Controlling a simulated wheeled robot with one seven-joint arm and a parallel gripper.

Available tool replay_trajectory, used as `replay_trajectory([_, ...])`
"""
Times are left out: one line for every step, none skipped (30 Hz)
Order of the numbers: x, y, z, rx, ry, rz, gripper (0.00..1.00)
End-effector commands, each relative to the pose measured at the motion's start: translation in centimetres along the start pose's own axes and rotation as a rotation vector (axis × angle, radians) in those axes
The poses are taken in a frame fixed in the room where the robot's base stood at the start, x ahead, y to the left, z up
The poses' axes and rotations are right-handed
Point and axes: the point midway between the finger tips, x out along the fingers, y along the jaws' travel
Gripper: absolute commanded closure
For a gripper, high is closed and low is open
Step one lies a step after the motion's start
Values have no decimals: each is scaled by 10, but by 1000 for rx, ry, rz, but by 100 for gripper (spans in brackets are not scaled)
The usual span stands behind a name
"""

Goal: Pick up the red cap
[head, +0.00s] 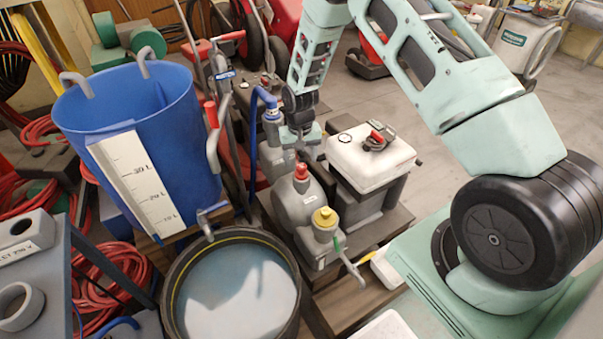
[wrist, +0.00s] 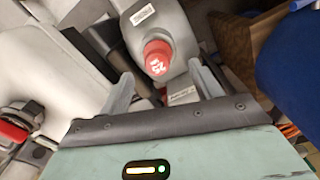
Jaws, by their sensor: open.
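The red cap (head: 301,170) sits on top of a grey aerator bottle (head: 297,203) in the head view. In the wrist view the red cap (wrist: 157,57), with pale markings on its top, stands on the grey bottle (wrist: 163,20) just beyond my fingertips. My gripper (wrist: 160,70) is open, with one finger on each side of the cap in that picture and a gap on both sides. In the head view my gripper (head: 299,136) is above and behind the cap, its fingers partly hidden.
A yellow-capped unit (head: 325,217) with a green-handled tap stands in front. A blue-capped unit (head: 272,117) with a blue hose is behind. A white-topped box (head: 368,160) is to the right, a blue bucket (head: 140,130) and a round tub (head: 232,290) to the left.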

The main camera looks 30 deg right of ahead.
Motion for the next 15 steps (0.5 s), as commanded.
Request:
replay_trajectory([9,2,3,0,-5,1,36])
replay_trajectory([14,2,3,0,-5,1,36])
replay_trajectory([20,3,4,1,-4,1,36])
replay_trajectory([25,3,5,0,-5,1,36])
replay_trajectory([29,3,4,0,-4,1,36])
replay_trajectory([33,3,4,0,-3,0,36])
replay_trajectory([36,2,4,0,-2,0,36])
replay_trajectory([39,2,4,0,-2,0,36])
replay_trajectory([40,2,4,0,-1,0,36])
replay_trajectory([42,2,3,0,-1,0,36])
replay_trajectory([42,2,3,0,-1,0,36])
replay_trajectory([42,2,3,0,-1,0,36])
replay_trajectory([42,2,3,0,-1,0,36])
replay_trajectory([42,2,3,0,-1,0,36])
replay_trajectory([42,2,3,0,-1,0,36])
